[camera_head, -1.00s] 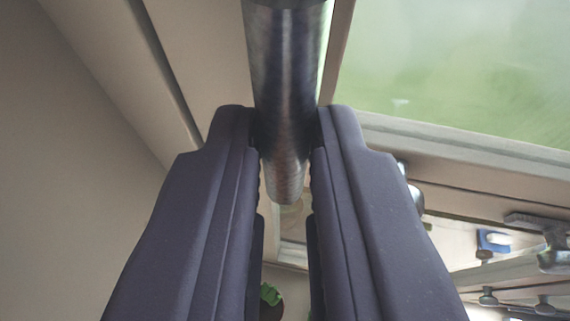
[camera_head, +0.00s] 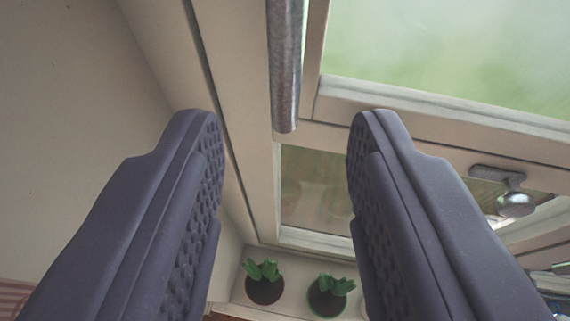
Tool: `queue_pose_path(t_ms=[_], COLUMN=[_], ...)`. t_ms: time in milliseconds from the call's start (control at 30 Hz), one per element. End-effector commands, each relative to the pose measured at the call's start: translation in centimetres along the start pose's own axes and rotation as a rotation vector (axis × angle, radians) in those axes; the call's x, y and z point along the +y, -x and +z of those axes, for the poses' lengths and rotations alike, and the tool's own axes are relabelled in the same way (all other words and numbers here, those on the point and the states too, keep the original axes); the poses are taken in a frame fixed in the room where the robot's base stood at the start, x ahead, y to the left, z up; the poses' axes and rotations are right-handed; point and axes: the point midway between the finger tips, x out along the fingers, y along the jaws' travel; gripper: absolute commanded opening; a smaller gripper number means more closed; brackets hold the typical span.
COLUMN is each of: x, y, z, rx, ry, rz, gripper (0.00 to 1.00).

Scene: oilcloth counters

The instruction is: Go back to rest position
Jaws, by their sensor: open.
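My gripper (camera_head: 287,135) is open, with its two dark purple fingers far apart and nothing between their pads. A grey metal bar (camera_head: 286,65) hangs down from the top edge, just beyond the fingertips and apart from them. The rest position itself is not marked by anything in view.
A window frame (camera_head: 440,108) with blurred green panes fills the right side, with a metal latch (camera_head: 505,190) on it. A plain wall (camera_head: 80,100) is at the left. Two potted plants (camera_head: 264,282) (camera_head: 330,294) stand on a sill below.

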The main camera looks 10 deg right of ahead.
Motion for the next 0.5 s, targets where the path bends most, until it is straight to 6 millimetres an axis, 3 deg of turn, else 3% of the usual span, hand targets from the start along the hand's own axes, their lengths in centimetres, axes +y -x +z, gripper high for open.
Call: queue_pose_path(t_ms=[200, 500], x=[0.0, 0.0], y=[2.2, 2.3], z=[0.1, 0.0], rx=[-0.001, 0.000], ry=[0.001, 0.001], rz=[0.000, 0.001], gripper=[0.42, 0.42])
